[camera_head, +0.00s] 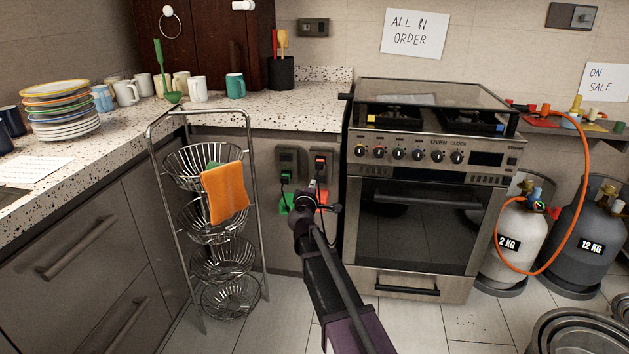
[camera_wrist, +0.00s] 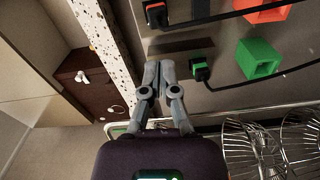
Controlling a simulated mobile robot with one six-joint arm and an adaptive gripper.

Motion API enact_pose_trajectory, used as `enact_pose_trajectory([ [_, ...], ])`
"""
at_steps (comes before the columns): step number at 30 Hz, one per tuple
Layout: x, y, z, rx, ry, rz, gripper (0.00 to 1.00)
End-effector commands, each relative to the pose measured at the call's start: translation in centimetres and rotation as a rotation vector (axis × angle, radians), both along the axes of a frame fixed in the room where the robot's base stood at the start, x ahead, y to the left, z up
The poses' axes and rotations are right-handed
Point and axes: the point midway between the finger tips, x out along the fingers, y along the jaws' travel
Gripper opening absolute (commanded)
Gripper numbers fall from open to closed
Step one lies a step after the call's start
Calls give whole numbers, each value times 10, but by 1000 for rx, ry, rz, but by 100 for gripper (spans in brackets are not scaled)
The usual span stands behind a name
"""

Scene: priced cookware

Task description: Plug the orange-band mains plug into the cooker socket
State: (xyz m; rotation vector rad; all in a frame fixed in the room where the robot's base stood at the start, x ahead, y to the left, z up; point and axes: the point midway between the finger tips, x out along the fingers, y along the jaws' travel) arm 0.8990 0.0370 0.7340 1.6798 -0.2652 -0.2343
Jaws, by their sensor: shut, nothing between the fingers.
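The orange-band plug (camera_head: 320,160) is at the right-hand dark socket plate on the panel under the counter, beside the cooker (camera_head: 430,180). It also shows at the top of the wrist view (camera_wrist: 156,13) with its black cable running right. I cannot tell how deep it sits. A green-band plug (camera_wrist: 200,71) is at the left-hand socket (camera_head: 288,158). My gripper (camera_head: 312,187) is in front of the panel, below the orange-band plug. In the wrist view its fingertips (camera_wrist: 158,66) are together and empty, apart from both plugs.
An orange open box (camera_wrist: 263,10) and a green open box (camera_wrist: 258,58) are on the panel below the plugs. A wire basket rack (camera_head: 205,215) with an orange cloth stands close left of my arm. The speckled counter (camera_head: 250,110) overhangs the sockets. Gas bottles stand right of the cooker.

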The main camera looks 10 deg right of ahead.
Motion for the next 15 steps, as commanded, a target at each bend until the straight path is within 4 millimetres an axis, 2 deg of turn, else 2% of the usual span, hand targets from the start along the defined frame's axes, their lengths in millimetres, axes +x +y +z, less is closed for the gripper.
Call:
enact_pose_trajectory([
  [1, -12, 2, 0, 0, 0, 1, 0],
  [6, -30, 8, 0, 0, 0, 0, 0],
  [15, -40, 13, 0, 0, 0, 0, 0],
])
